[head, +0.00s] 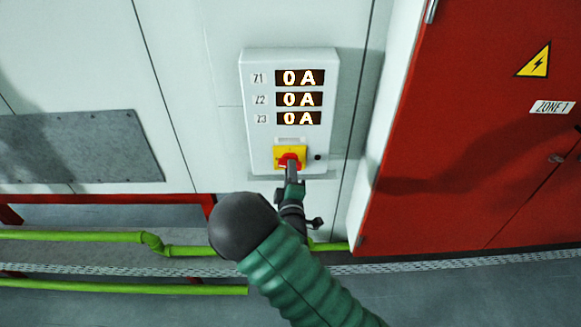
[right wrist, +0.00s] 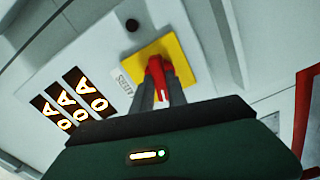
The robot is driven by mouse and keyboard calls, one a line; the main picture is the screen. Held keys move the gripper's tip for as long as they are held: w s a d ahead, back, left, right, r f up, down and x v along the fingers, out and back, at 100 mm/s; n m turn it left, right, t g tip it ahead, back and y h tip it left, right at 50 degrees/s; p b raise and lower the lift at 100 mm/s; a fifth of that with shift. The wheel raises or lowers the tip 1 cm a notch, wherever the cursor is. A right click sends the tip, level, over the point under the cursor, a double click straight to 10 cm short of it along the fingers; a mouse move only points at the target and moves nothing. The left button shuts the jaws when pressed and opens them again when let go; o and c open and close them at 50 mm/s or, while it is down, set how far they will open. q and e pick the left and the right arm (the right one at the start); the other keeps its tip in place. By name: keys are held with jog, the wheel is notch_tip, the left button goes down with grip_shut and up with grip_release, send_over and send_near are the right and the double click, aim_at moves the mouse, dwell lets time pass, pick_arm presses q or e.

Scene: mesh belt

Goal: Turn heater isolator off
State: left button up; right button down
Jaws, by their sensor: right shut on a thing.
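The heater isolator is a red rotary handle (head: 289,160) on a yellow plate (head: 303,153), low on a white wall panel (head: 260,150). The panel's three displays (head: 300,98), labelled Z1, Z2 and Z3, each read 0 A. My right gripper (head: 290,172) reaches up to the handle from below. In the right wrist view its two fingers (right wrist: 162,95) are shut on the red handle (right wrist: 156,72), one on each side, in front of the yellow plate (right wrist: 178,56). The fingers hide part of the handle. My left gripper is not in view.
A red cabinet (head: 470,150) with a warning triangle and a ZONE 1 label stands to the right. Green pipes (head: 80,236) run low along the wall. A grey plate (head: 80,147) is on the wall at left. A small dark button (head: 318,157) sits right of the isolator.

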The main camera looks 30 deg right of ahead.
jog(key=shift+a+f+n+p, duration=0.15)
jog(key=shift+n+p, duration=0.5)
jog(key=shift+n, duration=0.95)
jog(key=shift+f, duration=0.15)
jog(key=c, duration=1.5)
grip_release()
jog(key=shift+o, duration=0.9)
